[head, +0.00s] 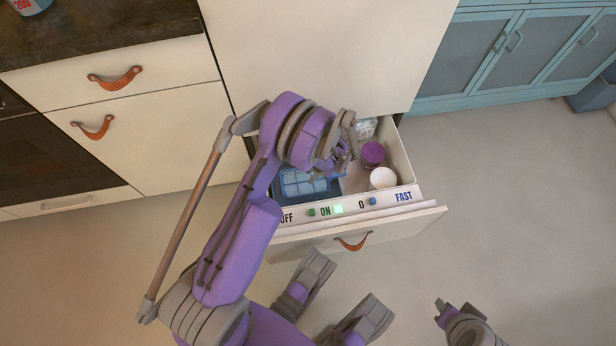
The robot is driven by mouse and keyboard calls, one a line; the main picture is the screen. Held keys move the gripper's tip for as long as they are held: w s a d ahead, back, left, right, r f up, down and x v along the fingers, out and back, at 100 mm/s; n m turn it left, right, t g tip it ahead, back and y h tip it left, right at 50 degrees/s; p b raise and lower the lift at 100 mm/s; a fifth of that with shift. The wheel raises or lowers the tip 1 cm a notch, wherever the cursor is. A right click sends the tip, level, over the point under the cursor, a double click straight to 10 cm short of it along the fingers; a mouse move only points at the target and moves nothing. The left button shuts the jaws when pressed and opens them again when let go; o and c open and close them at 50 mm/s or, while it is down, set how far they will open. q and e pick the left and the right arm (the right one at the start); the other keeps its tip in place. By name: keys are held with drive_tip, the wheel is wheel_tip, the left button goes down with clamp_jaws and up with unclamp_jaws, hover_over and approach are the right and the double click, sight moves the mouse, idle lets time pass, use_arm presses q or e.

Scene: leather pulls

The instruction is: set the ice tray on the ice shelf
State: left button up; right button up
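The ice tray (296,187), light blue with square cells, shows in the left part of the open freezer drawer. A darker blue surface shows around it, perhaps the ice shelf (316,199); I cannot tell whether the tray rests on it. My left gripper (334,170) is over the drawer, at the tray's upper right. My own wrist hides the tray's far side and most of the fingers, so I cannot tell whether they touch or grip it. A grey and purple part of mine at the bottom right may be my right gripper (446,309); its state is unclear.
The drawer front (400,222) carries an OFF, ON, FAST strip and a leather pull (353,241). A purple-lidded tub (372,154), a white round tub (383,178) and a clear container (366,127) stand in the drawer's right side. Open floor lies right.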

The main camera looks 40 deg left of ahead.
use_arm(q)
drive_tip(key=p+v, duration=0.2)
drive_tip(key=v, duration=0.6)
wheel_tip(320, 180, up, 8)
drive_tip(key=m+t, duration=0.2)
drive_tip(key=m, duration=0.4)
hover_over(320, 179)
drive_tip(key=s+d, duration=0.1)
drive_tip(key=d, duration=0.2)
drive_tip(key=s+d+r+m+t+h, duration=0.1)
drive_tip(key=s+d+r+m+t, duration=0.1)
drive_tip(key=m, duration=0.5)
drive_tip(key=s+d+r+m+t+h, duration=0.1)
drive_tip(key=s+d+r+m, duration=0.3)
drive_tip(key=s, duration=0.5)
drive_tip(key=s+d+r+m+t, duration=0.2)
drive_tip(key=s+r+m, duration=0.4)
drive_tip(key=m, duration=0.5)
drive_tip(key=shift+d+r+t+h, duration=0.25)
drive_tip(key=shift+d+t+h, duration=0.15)
drive_tip(key=shift+t, duration=0.1)
